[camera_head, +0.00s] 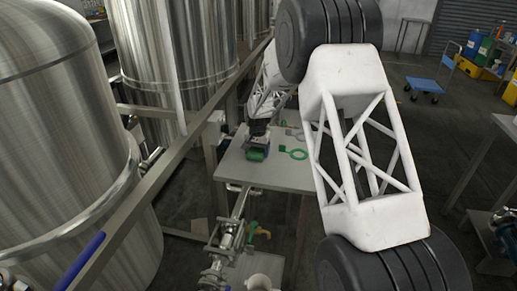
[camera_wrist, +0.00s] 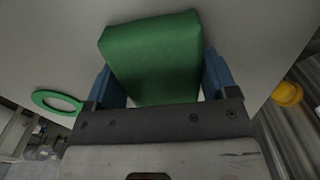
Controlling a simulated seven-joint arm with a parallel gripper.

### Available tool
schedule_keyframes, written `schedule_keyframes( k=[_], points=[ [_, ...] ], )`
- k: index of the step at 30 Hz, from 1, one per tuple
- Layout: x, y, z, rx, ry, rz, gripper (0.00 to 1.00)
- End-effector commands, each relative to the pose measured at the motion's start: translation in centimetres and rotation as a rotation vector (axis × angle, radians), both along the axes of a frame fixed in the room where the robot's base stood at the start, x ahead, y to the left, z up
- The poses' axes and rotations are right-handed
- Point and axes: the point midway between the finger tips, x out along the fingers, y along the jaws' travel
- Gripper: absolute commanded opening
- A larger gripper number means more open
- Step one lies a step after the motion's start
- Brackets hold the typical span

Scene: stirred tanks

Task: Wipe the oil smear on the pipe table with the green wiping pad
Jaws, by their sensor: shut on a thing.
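The green wiping pad (camera_wrist: 155,60) is a thick green block between the two blue fingers of my gripper (camera_wrist: 160,88) in the wrist view. My gripper is shut on it. In the head view my gripper (camera_head: 257,147) and the pad (camera_head: 256,155) are low over the left part of the grey pipe table (camera_head: 272,178). I cannot tell whether the pad touches the tabletop. I see no oil smear in either view; the pad, gripper or arm may hide it.
A green ring-shaped piece (camera_head: 297,154) lies on the table right of the pad. Large steel tanks (camera_head: 60,120) stand to the left. Pipework (camera_head: 228,240) is in front of the table. A blue cart (camera_head: 424,86) stands far right.

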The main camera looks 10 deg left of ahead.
Motion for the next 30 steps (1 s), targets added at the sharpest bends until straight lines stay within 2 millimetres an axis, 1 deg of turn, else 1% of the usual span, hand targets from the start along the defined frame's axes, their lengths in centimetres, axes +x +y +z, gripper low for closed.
schedule_keyframes(
  k=[8,9,22,30],
  points=[
    [-1.9,0.0,0.0,0.000,0.000,0.001,0.57],
    [-1.9,0.0,-0.1,0.000,0.000,0.000,0.57],
    [0.8,0.0,-0.1,0.000,0.001,0.000,0.57],
    [3.2,0.0,-0.1,0.000,0.000,0.000,0.57]
  ],
)
